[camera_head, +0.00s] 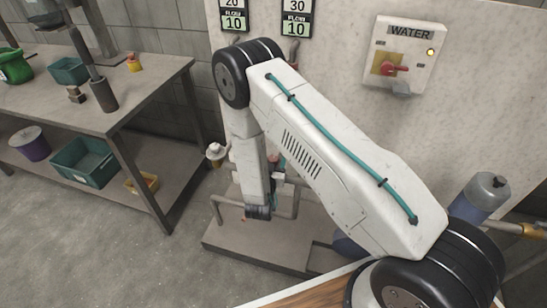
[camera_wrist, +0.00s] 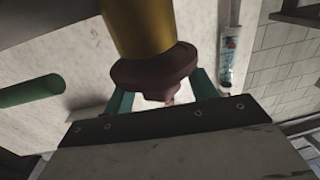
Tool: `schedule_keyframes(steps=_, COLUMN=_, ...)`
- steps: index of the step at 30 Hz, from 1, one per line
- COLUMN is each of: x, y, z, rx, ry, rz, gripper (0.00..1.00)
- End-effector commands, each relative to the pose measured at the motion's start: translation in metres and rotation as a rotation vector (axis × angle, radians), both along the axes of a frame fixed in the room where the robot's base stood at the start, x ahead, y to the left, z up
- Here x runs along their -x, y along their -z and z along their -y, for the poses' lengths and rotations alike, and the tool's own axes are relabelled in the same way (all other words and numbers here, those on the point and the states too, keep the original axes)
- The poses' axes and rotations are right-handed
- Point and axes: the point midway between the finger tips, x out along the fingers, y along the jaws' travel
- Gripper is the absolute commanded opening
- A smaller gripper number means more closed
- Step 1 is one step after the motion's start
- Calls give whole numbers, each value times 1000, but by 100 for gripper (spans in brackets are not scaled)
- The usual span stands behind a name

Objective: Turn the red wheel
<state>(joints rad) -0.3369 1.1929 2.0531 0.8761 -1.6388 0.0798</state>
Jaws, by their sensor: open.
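The wheel (camera_wrist: 155,68) shows as a dark red, lobed rim in the wrist view, under a brass-coloured cylindrical part (camera_wrist: 145,25). My gripper (camera_wrist: 161,88) has its two green fingers spread apart, one on each side of the wheel. The wheel lies between or just beyond the fingers; I cannot tell whether they touch it. In the head view my arm hides most of the wheel's area, and only small red bits show beside my forearm.
A grey platform (camera_head: 225,238) with pipes stands below my arm. A white WATER box (camera_head: 403,55) with a red switch hangs on the wall panel. A workbench (camera_head: 135,95) with bins is at left. In the wrist view a green cylinder (camera_wrist: 30,90) lies left of the wheel.

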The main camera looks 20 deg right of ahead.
Motion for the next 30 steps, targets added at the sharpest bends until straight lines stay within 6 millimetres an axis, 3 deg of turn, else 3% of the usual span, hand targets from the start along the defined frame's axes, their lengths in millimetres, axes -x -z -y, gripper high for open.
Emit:
schedule_keyframes(steps=12, x=-12, y=0, z=7, rx=-1, ry=-1, rz=-1, gripper=57)
schedule_keyframes(steps=13, x=-12, y=0, z=7, rx=-1, ry=-1, rz=-1, gripper=54)
schedule_keyframes(steps=18, x=-12, y=0, z=7, rx=-1, ry=-1, rz=-1, gripper=12)
schedule_keyframes(steps=30, x=-12, y=0, z=6, rx=0, ry=-71, rz=-1, gripper=12)
